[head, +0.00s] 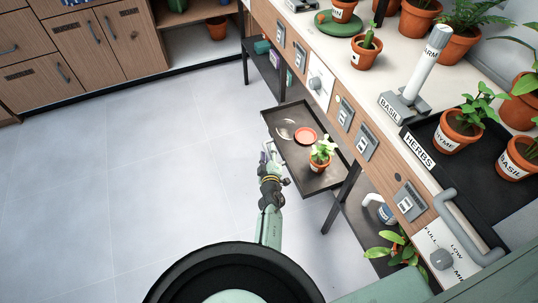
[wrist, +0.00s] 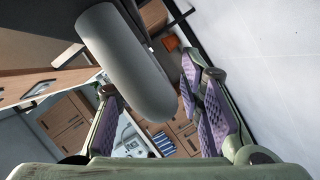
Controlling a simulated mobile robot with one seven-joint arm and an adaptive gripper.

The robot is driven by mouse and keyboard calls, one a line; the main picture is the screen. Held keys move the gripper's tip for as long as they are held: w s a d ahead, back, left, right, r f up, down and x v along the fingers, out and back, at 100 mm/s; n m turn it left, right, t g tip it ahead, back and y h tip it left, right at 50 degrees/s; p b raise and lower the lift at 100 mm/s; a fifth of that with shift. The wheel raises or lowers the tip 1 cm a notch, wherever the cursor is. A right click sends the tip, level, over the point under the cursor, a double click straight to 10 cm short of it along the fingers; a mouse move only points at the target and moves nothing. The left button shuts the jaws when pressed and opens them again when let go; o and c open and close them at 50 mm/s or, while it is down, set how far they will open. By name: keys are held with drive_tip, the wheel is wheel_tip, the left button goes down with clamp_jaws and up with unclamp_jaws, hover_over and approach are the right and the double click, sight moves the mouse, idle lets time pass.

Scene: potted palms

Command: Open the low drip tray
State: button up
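The low drip tray (head: 285,155) is a dark, shallow tray that sticks out from under the bench, so it stands at least partly open. A small potted plant (head: 320,153) and an orange saucer (head: 305,135) are on it. My gripper (head: 267,152) is at the tray's outer left edge. In the wrist view, a thick grey bar (wrist: 125,60), seemingly the tray's handle, reaches between the purple-padded fingers of my gripper (wrist: 150,90). The fingers are spread, with gaps visible beside the bar's end. The head view is too small to show contact.
A leafy plant (head: 398,248) is low at the right. The tiled floor (head: 130,170) to the left is clear. Wooden cabinets (head: 90,45) stand at the back.

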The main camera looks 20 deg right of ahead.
clamp_jaws()
idle(0.4)
idle(0.4)
